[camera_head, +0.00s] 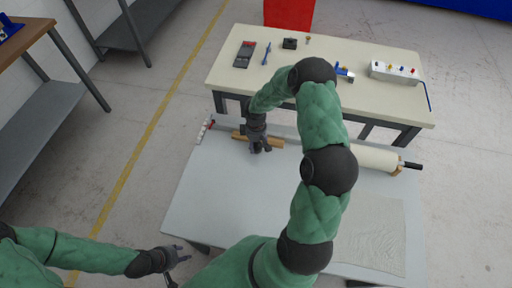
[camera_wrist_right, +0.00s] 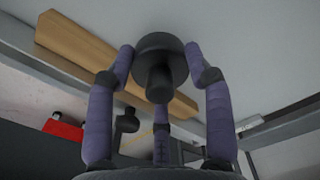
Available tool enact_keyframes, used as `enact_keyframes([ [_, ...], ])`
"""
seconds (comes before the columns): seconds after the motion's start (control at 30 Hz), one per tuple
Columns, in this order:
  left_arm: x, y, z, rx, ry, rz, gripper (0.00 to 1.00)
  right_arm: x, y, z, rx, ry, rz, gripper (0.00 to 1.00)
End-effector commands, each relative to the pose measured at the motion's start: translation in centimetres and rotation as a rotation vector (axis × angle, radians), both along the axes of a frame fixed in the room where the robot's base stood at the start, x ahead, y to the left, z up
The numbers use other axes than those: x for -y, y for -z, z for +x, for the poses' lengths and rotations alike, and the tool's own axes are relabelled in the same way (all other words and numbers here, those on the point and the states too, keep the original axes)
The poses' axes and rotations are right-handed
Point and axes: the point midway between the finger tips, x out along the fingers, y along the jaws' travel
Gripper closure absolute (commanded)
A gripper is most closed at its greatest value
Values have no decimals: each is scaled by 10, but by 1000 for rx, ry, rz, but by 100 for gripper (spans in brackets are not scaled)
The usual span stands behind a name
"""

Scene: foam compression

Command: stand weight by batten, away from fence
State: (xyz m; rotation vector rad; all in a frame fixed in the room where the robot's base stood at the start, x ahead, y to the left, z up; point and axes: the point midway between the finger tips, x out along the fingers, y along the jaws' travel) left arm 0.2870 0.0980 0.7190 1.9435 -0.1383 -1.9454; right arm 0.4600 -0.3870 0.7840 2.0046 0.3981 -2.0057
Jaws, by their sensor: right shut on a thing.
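My right gripper (camera_head: 260,148) is low over the far left part of the grey worktable (camera_head: 225,190), at the wooden batten (camera_head: 277,143). In the wrist view its fingers are shut on the dark weight (camera_wrist_right: 160,52), a round disc with a narrower stem. The batten also shows there (camera_wrist_right: 75,42), running diagonally behind the weight. I cannot tell whether weight and batten touch, or whether the weight rests on the table. In the head view the gripper hides the weight. A pale rail, perhaps the fence, runs beyond the batten. My left gripper (camera_head: 176,264) is open and empty, off the table's near left.
A cream roll (camera_head: 372,157) lies at the table's far right, with a pale sheet (camera_head: 370,235) nearer. A small red-and-white piece (camera_head: 205,131) is at the far left corner. Another bench (camera_head: 225,72) with tools stands behind. The table's middle left is clear.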

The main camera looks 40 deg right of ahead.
Motion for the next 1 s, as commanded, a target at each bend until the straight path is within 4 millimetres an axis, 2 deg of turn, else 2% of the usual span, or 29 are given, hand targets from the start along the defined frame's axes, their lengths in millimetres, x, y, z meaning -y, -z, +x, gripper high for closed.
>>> enact_keyframes([
  [0.03, 0, 5, 0, 0, 0, 0, 60, -1, 10, -1, -2, 0, 1, 100],
  [0.13, 0, 8, 0, 0, 0, 0, 60, 0, 20, 0, 1, 0, 0, 100],
  [0.53, 0, 10, 0, 0, 0, 0, 60, 0, 24, 0, 1, 0, -1, 100],
  [0.57, 0, 10, 0, 0, 0, 0, 60, -1, 24, -1, 0, -1, 1, 42],
  [0.6, 0, 9, 0, 0, 0, 0, 60, -1, 24, -1, 0, -1, 1, 38],
  [1.0, 0, 6, 0, 0, 0, 0, 60, -1, 20, -1, 0, -1, 1, 38],
])
